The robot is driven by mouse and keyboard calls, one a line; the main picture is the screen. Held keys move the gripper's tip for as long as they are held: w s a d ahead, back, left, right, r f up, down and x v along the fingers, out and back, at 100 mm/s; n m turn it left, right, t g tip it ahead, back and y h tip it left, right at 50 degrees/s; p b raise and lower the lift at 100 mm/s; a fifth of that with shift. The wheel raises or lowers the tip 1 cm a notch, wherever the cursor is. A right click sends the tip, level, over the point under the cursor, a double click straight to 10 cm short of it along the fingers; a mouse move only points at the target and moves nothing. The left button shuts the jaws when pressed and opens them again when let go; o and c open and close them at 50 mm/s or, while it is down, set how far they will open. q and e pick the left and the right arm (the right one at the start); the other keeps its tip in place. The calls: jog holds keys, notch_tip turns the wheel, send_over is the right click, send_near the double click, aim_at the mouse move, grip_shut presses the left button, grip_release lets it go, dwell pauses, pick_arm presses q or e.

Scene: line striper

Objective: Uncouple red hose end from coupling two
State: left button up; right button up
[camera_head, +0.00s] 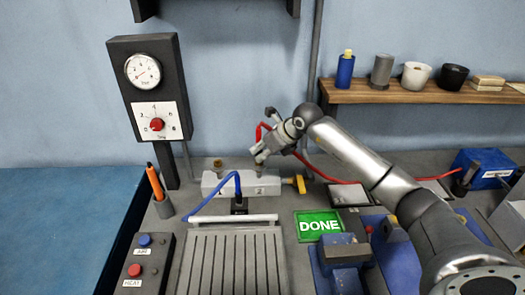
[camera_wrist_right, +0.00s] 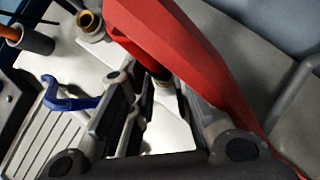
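The red hose (camera_head: 322,174) runs from the bench at right up and over into my right gripper (camera_head: 262,158). In the wrist view the red hose (camera_wrist_right: 178,50) arches close to the camera, and its lower end goes down between the finger pads of my right gripper (camera_wrist_right: 158,90). The gripper is just above the right part of a pale coupling block (camera_head: 210,186). Coupling two under it is mostly hidden, so I cannot tell whether the hose end sits in it, nor whether the fingers press on the hose. My left gripper is out of view.
A green DONE panel (camera_head: 320,225), a grooved plate (camera_head: 232,262) and a pen cup (camera_head: 164,206) are nearby.

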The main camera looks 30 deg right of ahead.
aim_at(260, 138)
grip_shut()
jog(key=shift+w+r, duration=0.1)
jog(key=shift+r, duration=0.25)
jog(key=shift+r, duration=0.3)
jog(key=shift+r+p, duration=0.1)
jog(key=shift+p, duration=0.25)
notch_tip(260, 138, up, 4)
jog(key=shift+f+p, duration=0.2)
jog(key=shift+p, duration=0.7)
